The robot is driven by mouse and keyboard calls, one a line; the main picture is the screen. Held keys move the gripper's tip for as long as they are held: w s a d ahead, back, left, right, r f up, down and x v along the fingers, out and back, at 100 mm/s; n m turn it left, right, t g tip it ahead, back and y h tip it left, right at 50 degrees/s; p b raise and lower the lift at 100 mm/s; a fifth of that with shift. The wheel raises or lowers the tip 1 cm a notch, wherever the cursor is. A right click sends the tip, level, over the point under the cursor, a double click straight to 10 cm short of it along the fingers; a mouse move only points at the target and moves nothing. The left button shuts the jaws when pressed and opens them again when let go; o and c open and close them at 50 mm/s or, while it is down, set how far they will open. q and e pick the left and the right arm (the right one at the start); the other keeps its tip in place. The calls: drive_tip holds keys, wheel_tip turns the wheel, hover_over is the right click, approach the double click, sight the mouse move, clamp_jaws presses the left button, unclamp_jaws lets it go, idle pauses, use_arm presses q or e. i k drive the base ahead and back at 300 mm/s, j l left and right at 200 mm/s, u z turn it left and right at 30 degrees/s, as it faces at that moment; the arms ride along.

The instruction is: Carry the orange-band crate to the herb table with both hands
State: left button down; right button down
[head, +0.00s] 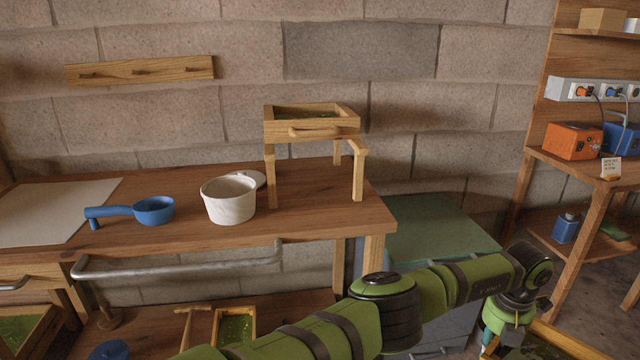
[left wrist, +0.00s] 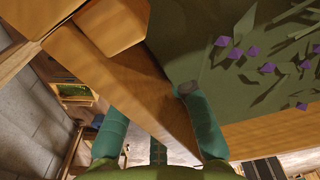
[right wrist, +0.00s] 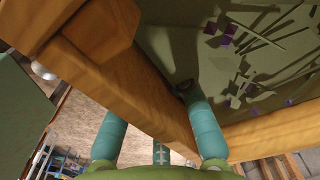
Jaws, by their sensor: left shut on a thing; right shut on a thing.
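The crate is a wooden box holding green stems with purple flowers. Only its wooden edge (head: 565,338) shows at the bottom right of the head view; no orange band can be made out. My left gripper (head: 496,342) is at that edge, and in the left wrist view (left wrist: 155,108) it is shut on the crate wall (left wrist: 170,105), one finger inside. My right gripper (right wrist: 153,105) is shut on a crate wall (right wrist: 140,85), one finger inside; it is outside the head view. A wooden table (head: 330,225) stands left of the crate; I cannot tell whether it is the herb table.
On the table are a blue pan (head: 155,210), a white pot (head: 228,202) and a wooden stand with a tray (head: 312,122). A green-topped cabinet (head: 440,228) stands right of it. A shelf unit (head: 575,180) with an orange box (head: 573,141) is at the far right.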

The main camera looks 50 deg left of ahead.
sight(172, 187)
drive_tip(key=k+u, duration=0.35)
drive_tip(key=k+j+u, duration=0.1)
drive_tip(key=k+u, duration=0.2)
drive_tip(key=u, duration=1)
drive_tip(key=i+l, duration=0.05)
